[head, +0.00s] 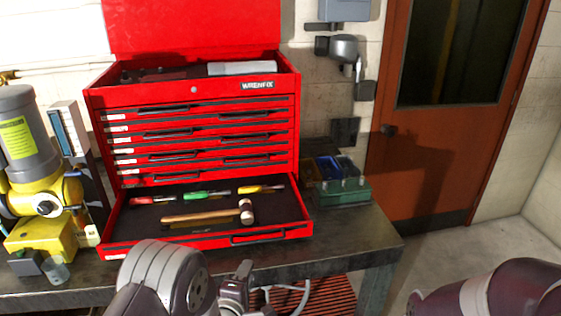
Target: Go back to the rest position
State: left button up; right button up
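My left arm comes up from the bottom edge, left of the middle, in the head view. The part of my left gripper (238,284) that shows is small and dark, in front of the workbench's front edge. Its fingertips are not clear, so I cannot tell whether it is open or shut. I see nothing held in it. My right arm (500,290) shows at the bottom right corner, and its gripper is outside the view.
A red tool chest (190,185) stands on the workbench (350,235). Its bottom drawer (272,238) is open, with a hammer (205,215) and several screwdrivers inside. A yellow and grey machine (30,150) stands left. A green holder (342,192) sits right. Floor is clear before the door (425,130).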

pick_arm(q)
jog(key=s+a+f+m+g+y, duration=0.1)
jog(key=s+a+f+m+g, duration=0.1)
jog(key=s+f+m+g, duration=0.75)
jog(key=s+a+r+m+g, duration=0.2)
jog(key=s+r+m, duration=0.1)
jog(key=s+r, duration=0.2)
jog(key=s+a+r+m+g+y, duration=0.1)
jog(key=s+r+m+g, duration=0.1)
jog(key=s+r+m, duration=0.2)
notch_tip(320, 180, up, 4)
jog(key=shift+s+a+f+g, duration=0.2)
jog(key=shift+s+a+g, duration=0.15)
jog(key=shift+s, duration=0.7)
jog(key=shift+s+m, duration=0.1)
jog(key=shift+m, duration=0.15)
